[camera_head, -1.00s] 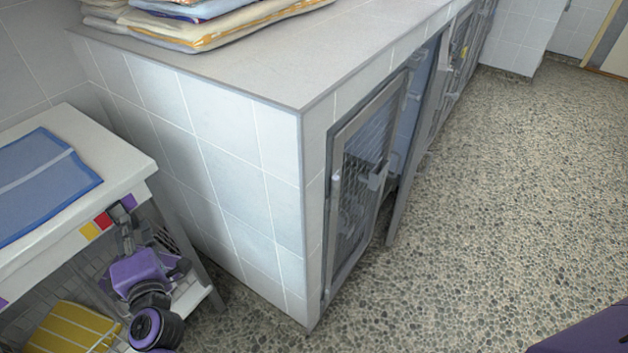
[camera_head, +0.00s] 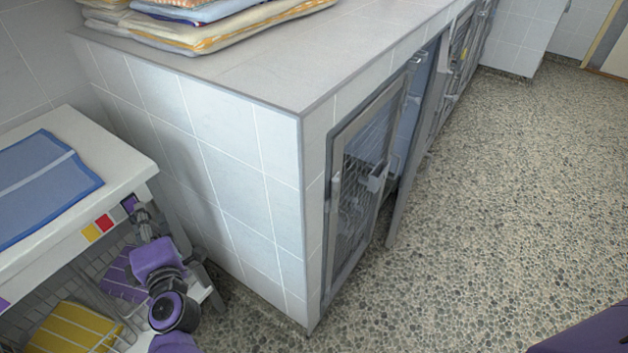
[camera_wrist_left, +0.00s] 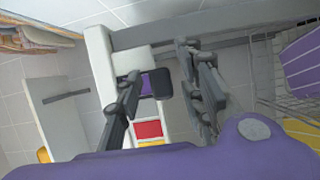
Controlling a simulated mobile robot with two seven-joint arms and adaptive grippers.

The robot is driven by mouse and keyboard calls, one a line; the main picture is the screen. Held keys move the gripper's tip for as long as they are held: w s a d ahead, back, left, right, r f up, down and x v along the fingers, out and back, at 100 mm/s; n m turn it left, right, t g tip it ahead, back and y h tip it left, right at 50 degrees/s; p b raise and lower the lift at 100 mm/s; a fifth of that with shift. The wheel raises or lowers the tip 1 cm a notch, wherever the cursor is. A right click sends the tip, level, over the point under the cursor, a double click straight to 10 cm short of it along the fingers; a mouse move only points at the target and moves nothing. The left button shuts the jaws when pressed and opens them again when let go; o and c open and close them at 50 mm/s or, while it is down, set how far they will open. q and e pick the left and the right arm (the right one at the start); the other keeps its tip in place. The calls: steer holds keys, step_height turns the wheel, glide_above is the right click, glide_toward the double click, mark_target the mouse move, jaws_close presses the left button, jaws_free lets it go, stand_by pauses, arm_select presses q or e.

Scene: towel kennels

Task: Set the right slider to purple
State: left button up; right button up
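The right slider is a strip of coloured squares on the white table's front edge, at its right end. Its yellow square (camera_head: 90,233), red square (camera_head: 104,222) and purple square (camera_head: 128,205) show, with a white square between red and purple. In the left wrist view the red square (camera_wrist_left: 148,129) and purple square (camera_wrist_left: 147,86) show between my fingers. My left gripper (camera_head: 141,214) is open beside the purple end. My right gripper is out of view.
A blue towel (camera_head: 40,185) lies on the white table (camera_head: 110,150). Yellow (camera_head: 70,332) and purple (camera_head: 122,277) striped towels are on the shelf below. A tiled kennel block (camera_head: 240,180) with mesh doors (camera_head: 360,185) stands close right. The pebbled floor is clear.

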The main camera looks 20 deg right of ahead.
arm_select(q)
steer(key=s+d, duration=0.2)
steer(key=s, duration=1)
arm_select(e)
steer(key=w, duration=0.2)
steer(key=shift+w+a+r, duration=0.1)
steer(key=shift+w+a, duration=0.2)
arm_select(q)
steer(key=shift+d, duration=0.1)
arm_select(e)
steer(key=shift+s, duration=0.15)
